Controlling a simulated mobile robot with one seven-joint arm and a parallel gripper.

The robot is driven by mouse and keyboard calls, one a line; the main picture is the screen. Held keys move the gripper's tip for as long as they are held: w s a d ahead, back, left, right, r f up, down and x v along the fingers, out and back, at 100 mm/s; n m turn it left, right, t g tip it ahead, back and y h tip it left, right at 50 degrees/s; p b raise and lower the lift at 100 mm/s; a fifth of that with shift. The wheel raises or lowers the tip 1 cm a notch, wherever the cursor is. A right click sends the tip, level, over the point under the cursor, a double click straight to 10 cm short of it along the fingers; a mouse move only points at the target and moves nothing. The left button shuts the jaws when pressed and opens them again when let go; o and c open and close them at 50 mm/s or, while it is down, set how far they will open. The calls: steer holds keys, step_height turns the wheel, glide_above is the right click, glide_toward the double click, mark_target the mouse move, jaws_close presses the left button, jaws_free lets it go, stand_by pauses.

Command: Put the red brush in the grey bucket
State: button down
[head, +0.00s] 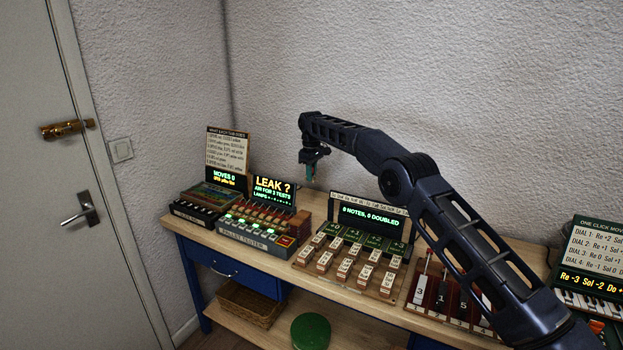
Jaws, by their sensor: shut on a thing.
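My gripper (311,164) is above the back of the workbench, to the left of the middle of the head view, pointing down. It is shut on a small teal-green piece (309,173), which hangs below the fingers, clear of the bench. The piece is too small to tell what it is. I see no red brush and no grey bucket in this view. My arm reaches in from the lower right and hides part of the bench.
A wooden workbench (330,287) carries a pallet tester (256,237), a box with a "0 notes, 0 doubled" screen (368,216), labelled blocks (341,269) and a dial device (590,260) at right. Below are a wicker basket (249,304) and a green round thing (311,331). A door (50,200) stands left.

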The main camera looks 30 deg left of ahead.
steer(key=shift+w, duration=0.1)
steer(key=w+d+r+m, duration=0.2)
steer(key=w+d+r, duration=0.3)
steer(key=d, duration=0.7)
steer(key=w+d+r+m, duration=0.2)
steer(key=w+d, duration=0.6)
steer(key=d, duration=0.3)
steer(key=w+d+r+m, duration=0.2)
steer(key=w+d+r, duration=0.3)
steer(key=d, duration=0.7)
steer(key=w+d+r+m, duration=0.1)
steer(key=d+r+m, duration=0.1)
steer(key=d, duration=1.1)
steer(key=w+d+r+m, duration=0.2)
steer(key=d, duration=1.1)
steer(key=s+d+f+m, duration=0.2)
steer(key=s+d+f, duration=0.1)
steer(key=d, duration=1)
steer(key=s+d+f+m, duration=0.2)
steer(key=d+f+m, duration=0.15)
steer(key=d, duration=0.95)
steer(key=s+d+f+m, duration=0.2)
steer(key=s+d+f, duration=0.15)
steer(key=d, duration=0.95)
step_height(320, 180, down, 11)
steer(key=shift+w+a, duration=0.3)
steer(key=shift+w, duration=0.05)
steer(key=shift+n, duration=0.25)
